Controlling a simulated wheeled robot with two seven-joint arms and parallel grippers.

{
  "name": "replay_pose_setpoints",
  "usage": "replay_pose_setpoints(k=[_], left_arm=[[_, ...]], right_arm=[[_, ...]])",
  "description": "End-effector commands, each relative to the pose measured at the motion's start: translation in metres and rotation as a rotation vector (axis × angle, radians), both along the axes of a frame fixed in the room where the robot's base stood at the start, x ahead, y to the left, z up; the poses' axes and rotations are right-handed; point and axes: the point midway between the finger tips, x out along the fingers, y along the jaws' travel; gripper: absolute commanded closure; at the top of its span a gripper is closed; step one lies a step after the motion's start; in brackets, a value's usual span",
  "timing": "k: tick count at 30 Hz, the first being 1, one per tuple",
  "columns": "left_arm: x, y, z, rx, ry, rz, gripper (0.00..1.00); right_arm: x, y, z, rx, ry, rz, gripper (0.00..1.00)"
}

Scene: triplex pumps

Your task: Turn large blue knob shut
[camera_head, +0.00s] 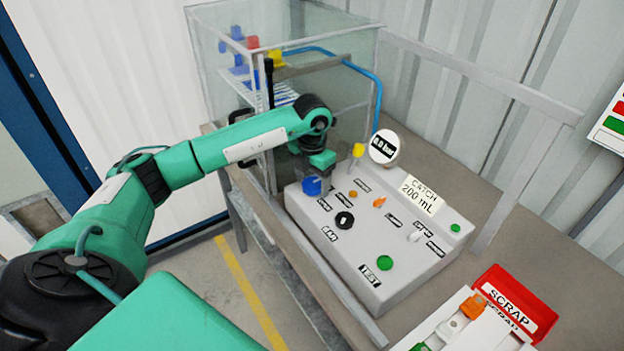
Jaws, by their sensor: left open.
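The large blue knob (312,186) stands at the far left corner of the white control panel (318,232). My left gripper (316,168) points down directly over the knob, at or very close to its top. The gripper is open; its fingertips are small and partly hidden, so I cannot tell whether they touch the knob. My right gripper is out of view.
A red scrap bin (515,300) is at the lower right.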

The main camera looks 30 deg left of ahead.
Motion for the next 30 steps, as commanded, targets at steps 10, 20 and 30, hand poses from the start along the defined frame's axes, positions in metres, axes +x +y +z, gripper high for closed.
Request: replay_pose_setpoints(k=[10, 20, 30], left_arm=[[0.001, 0.0, 0.035, 0.0, -0.005, -0.001, 0.3], [0.001, 0.0, 0.108, -0.001, -0.004, -0.001, 0.3], [0.0, 0.0, 0.138, 0.0, -0.001, 0.001, 0.3]], right_arm=[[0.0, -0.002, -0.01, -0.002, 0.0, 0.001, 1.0], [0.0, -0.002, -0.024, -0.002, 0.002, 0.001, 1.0], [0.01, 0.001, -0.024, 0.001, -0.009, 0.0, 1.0]])
